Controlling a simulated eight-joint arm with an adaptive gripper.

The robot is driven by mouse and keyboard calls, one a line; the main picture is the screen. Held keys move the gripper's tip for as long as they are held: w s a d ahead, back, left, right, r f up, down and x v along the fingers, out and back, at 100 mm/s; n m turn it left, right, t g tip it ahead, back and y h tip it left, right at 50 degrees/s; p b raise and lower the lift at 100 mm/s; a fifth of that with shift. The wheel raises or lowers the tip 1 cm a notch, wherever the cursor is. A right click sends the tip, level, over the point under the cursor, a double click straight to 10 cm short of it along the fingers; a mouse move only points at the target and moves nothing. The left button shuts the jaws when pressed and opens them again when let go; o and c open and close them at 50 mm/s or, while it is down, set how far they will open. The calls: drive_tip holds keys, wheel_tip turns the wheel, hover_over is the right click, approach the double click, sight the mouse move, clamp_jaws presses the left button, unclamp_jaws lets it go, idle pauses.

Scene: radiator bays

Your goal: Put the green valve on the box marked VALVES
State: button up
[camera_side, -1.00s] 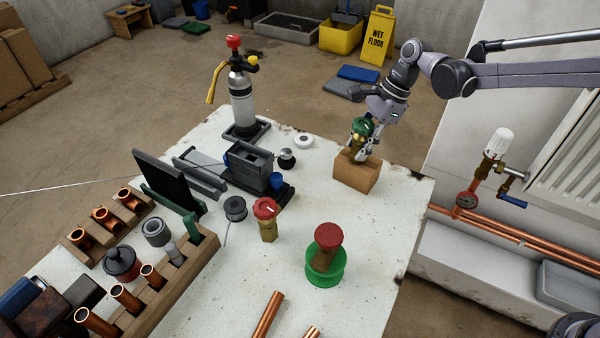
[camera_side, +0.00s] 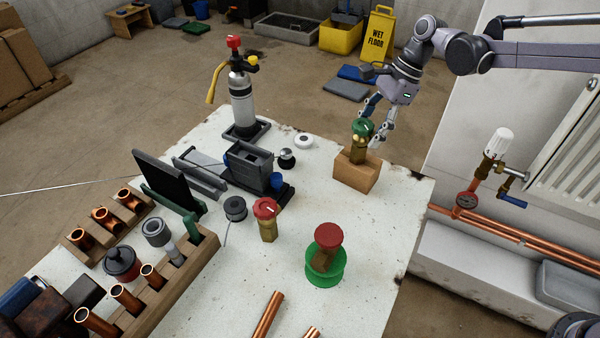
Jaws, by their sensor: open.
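The green valve (camera_side: 361,141), a brass body with a green cap, stands upright on top of a small brown cardboard box (camera_side: 356,175) at the back right of the white table. No marking on the box can be read from this side. My gripper (camera_side: 379,124) is open and empty, just above and to the right of the valve's cap. I cannot tell whether a fingertip still touches the valve.
A red-capped brass valve (camera_side: 267,220) stands mid-table. Another red-capped piece (camera_side: 327,243) sits in a green ring-shaped holder (camera_side: 325,270). A fire extinguisher (camera_side: 241,98) stands at the back. Wall pipes (camera_side: 500,235) run at the right. Table around the box is mostly clear.

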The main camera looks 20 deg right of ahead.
drive_tip(key=s+d+r+n+t+h, duration=0.1)
drive_tip(key=s+d+r+n+t, duration=0.1)
drive_tip(key=s+d+r+n, duration=0.6)
drive_tip(key=s+d+f+n+t+h, duration=0.1)
drive_tip(key=s+d+n, duration=0.3)
drive_tip(key=s, duration=0.4)
drive_tip(key=s+d+f+n+t+h, duration=0.2)
drive_tip(key=s+d+n+t, duration=0.2)
drive_tip(key=s+n, duration=0.2)
drive_tip(key=shift+s+d+f, duration=0.15)
drive_tip(key=shift+s+d, duration=0.15)
drive_tip(key=shift+s, duration=0.6)
